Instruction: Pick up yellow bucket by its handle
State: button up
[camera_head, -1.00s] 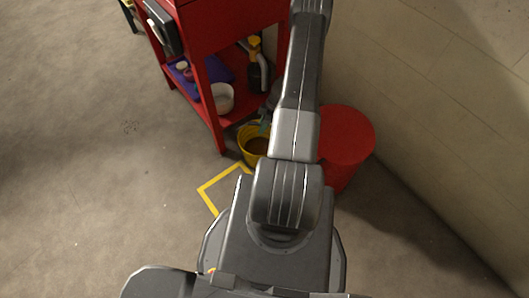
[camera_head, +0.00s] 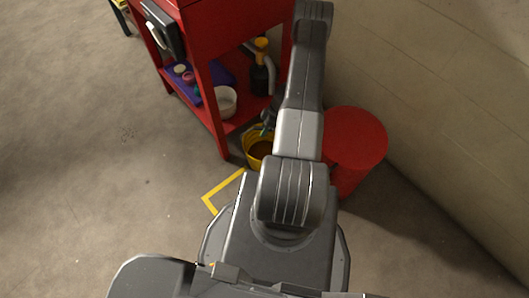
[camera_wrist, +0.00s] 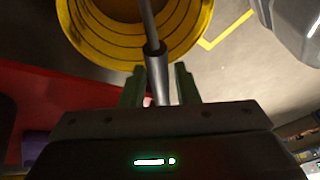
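The yellow bucket (camera_head: 250,152) stands on the floor beside the red shelf unit, partly hidden by my arm. It has brownish contents in the head view. In the wrist view its ringed yellow side (camera_wrist: 190,40) fills the top. Its handle, a thin rod with a dark grip (camera_wrist: 155,62), runs down between my fingers. My gripper (camera_wrist: 159,75) has two green fingers apart, with gaps on both sides of the grip. Whether the grip lies fully between the fingers in depth is hard to tell. In the head view my gripper (camera_head: 267,128) is small, over the bucket.
The red shelf unit (camera_head: 213,118) stands left of the bucket, with a white bowl (camera_head: 225,102) and bottle (camera_head: 261,72) on it. A red round bin (camera_head: 356,135) is close on the right, near the wall. Yellow floor tape (camera_head: 222,186) lies in front. Floor at left is clear.

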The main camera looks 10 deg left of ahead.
grip_shut()
jog(key=shift+r, duration=0.25)
